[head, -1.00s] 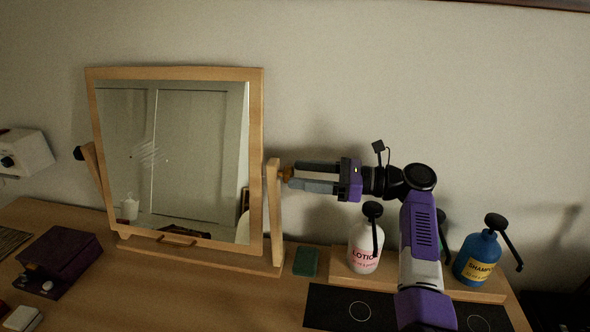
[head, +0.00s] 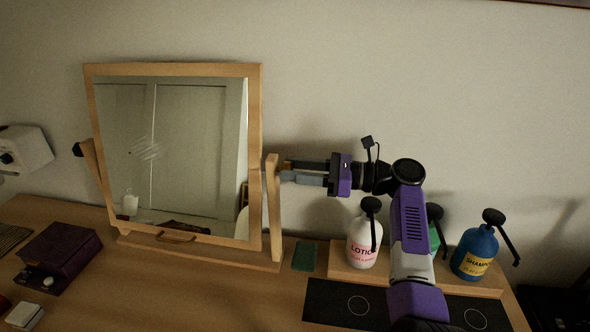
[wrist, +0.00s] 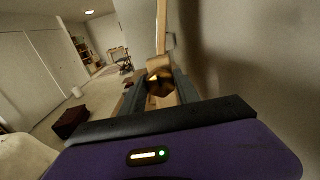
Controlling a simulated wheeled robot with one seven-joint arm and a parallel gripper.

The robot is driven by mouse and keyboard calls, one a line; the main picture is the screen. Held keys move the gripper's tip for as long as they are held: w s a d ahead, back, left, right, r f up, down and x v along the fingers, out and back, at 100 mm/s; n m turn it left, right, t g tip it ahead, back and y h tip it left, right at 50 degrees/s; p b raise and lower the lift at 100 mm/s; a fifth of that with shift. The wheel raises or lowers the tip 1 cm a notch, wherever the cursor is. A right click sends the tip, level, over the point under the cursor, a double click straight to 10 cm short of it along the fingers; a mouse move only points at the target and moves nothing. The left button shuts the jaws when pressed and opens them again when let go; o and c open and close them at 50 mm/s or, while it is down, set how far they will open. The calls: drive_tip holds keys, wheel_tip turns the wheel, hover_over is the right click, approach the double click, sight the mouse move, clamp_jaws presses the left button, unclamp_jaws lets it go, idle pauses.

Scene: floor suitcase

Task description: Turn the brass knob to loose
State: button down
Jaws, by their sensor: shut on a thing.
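The wooden-framed tilting mirror (head: 256,150) stands on the desk between two upright posts. The brass knob (wrist: 158,86) shows in the wrist view between my fingertips, on the outer side of the right post (head: 273,210). My gripper (head: 284,171) reaches in from the right, roughly level, with its fingers closed around the knob. In the head view the fingers hide most of the knob. How far the knob is turned cannot be told.
A white lotion bottle (head: 362,245), a mostly hidden green bottle and a blue shampoo bottle (head: 474,255) stand on a wooden riser below my arm. A green sponge (head: 304,256) lies by the right post. A purple box (head: 60,255) sits at left.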

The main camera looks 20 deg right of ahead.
drive_tip(key=shift+s+a+f+n+b, duration=0.1)
drive_tip(key=shift+n+b, duration=1.65)
drive_tip(key=shift+n, duration=1.15)
drive_tip(key=shift+s+d+f+n+b, duration=0.15)
drive_tip(key=shift+n+b, duration=1.6)
drive_tip(key=shift+n, duration=1.15)
drive_tip(key=shift+w+a+f+n+b, duration=0.15)
drive_tip(key=shift+n+b, duration=1.6)
drive_tip(key=shift+n, duration=1.15)
drive_tip(key=shift+s+r, duration=0.1)
drive_tip(key=c, duration=0.9)
unclamp_jaws()
